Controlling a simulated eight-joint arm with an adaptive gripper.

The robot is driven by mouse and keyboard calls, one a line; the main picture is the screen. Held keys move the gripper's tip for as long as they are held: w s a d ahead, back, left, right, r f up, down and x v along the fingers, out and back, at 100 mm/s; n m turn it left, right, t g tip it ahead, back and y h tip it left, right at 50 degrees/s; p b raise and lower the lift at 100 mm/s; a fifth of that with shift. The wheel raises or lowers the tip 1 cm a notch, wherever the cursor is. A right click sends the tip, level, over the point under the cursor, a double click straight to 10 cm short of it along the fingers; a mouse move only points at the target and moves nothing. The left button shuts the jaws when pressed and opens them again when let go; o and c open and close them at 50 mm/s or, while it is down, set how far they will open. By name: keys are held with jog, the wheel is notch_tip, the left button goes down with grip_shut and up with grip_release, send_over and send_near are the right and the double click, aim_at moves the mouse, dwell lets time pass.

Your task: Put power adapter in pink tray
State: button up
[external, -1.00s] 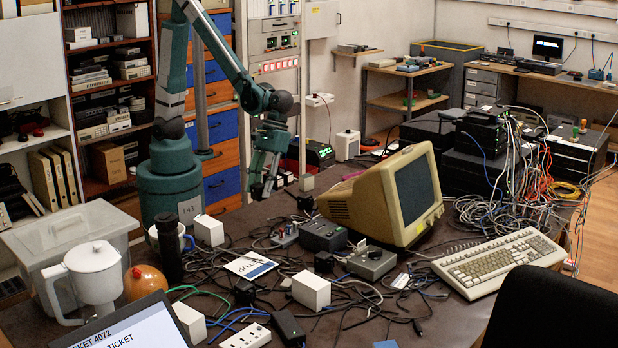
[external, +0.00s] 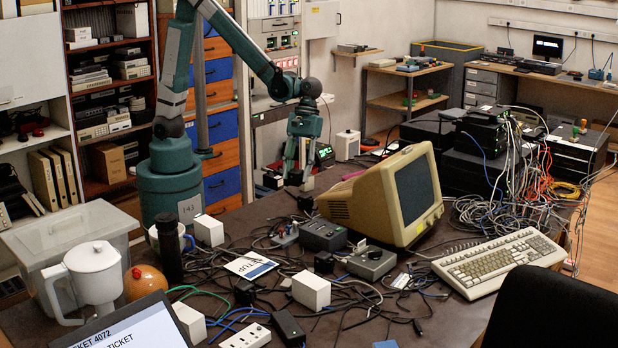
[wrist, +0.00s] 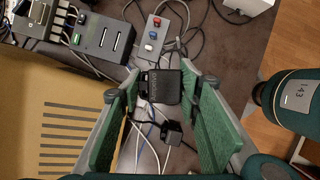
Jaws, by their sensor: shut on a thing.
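My gripper (external: 299,184) hangs fingers down at the far side of the dark table, left of the old monitor. In the wrist view, its green-padded fingers (wrist: 160,90) are on either side of a black power adapter (wrist: 160,86). The gripper is shut on this adapter, though finger contact is hard to make out. A dark block, likely the adapter (external: 293,178), shows between the fingers in the external view. A smaller dark plug (wrist: 172,132) with a cable lies nearer the wrist.
The beige monitor (external: 390,200) stands close to the right of my gripper. A keyboard (external: 500,262) lies at the right. The wrist view shows a grey box with coloured buttons (wrist: 154,38).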

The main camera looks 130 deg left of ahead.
jog(key=w+a+n+t+y, duration=0.15)
jog(key=a+n, duration=0.45)
jog(key=a, duration=2.2)
jog(key=s+a+n+t+p, duration=0.15)
jog(key=s+a, duration=0.25)
jog(key=a, duration=0.7)
jog(key=s+a+n, duration=0.3)
jog(key=a, duration=0.7)
jog(key=shift+y, duration=0.45)
jog(key=shift+a+f, duration=0.1)
jog(key=shift+f, duration=2.65)
jog(key=shift+f, duration=0.1)
jog(key=shift+f+b, duration=0.65)
jog(key=shift+f, duration=2.35)
jog(key=shift+f+b, duration=0.4)
jog(key=shift+f, duration=1.45)
